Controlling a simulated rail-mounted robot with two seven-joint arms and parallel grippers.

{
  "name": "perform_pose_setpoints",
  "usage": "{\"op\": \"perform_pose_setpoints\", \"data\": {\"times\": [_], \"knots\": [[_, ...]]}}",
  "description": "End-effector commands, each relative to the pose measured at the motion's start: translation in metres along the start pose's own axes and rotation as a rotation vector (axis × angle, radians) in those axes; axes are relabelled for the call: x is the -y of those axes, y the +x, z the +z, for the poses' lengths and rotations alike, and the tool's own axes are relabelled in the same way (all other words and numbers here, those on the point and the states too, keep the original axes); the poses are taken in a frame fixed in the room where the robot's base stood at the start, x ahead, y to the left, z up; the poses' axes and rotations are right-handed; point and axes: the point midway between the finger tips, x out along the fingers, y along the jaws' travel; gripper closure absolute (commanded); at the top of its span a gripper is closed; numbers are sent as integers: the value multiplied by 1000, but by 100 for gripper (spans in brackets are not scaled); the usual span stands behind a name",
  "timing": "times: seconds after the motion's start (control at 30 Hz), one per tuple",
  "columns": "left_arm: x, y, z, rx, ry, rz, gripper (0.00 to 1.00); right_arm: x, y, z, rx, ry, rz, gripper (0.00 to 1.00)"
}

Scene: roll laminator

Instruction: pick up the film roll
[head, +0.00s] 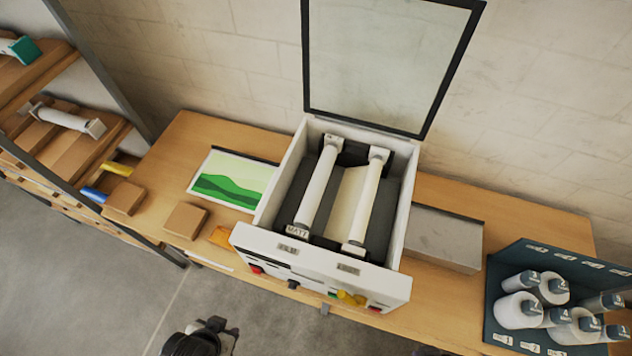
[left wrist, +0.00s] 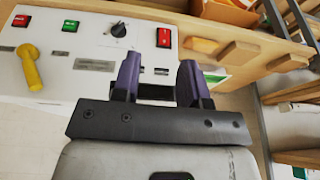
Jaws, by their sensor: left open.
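The laminator (head: 322,262) is a white box on the bench with its glass lid (head: 390,60) raised. Inside lie two white rolls side by side: a left roll (head: 317,188) with a "MATT" tag at its near end, and a right roll (head: 366,200). Another white roll (head: 66,119) with grey ends lies on the left shelf. A teal-ended roll (head: 22,49) is partly cut off above it. My left gripper (head: 215,326) is low in front of the bench, apart from every roll. In the left wrist view its fingers (left wrist: 160,82) are apart and empty, facing the laminator's front panel.
Wooden blocks (head: 186,220) and a green picture sheet (head: 232,180) lie left of the laminator. A grey slab (head: 443,238) and a dark tray (head: 500,262) of several bottles stand to its right. The front panel carries a yellow handle (left wrist: 32,68) and a knob (left wrist: 118,30).

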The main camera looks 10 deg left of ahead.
Motion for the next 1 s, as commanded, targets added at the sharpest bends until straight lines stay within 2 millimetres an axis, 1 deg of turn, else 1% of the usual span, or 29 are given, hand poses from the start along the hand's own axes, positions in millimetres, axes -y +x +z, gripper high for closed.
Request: {"op": "perform_pose_setpoints", "data": {"times": [0.13, 0.5, 0.6, 1.0], "knots": [[-1, 0, 0, 0, -4, 3, 60, 0, 0, 0, 0, 0, 0, 100], [-4, 0, -1, -2, -13, 10, 24, 0, 0, 0, 0, 0, 0, 100], [-4, 0, -1, -2, -12, 10, 16, 0, 0, 0, 0, 0, 0, 100], [-1, 0, 0, 0, -4, 3, 16, 0, 0, 0, 0, 0, 0, 100]]}}
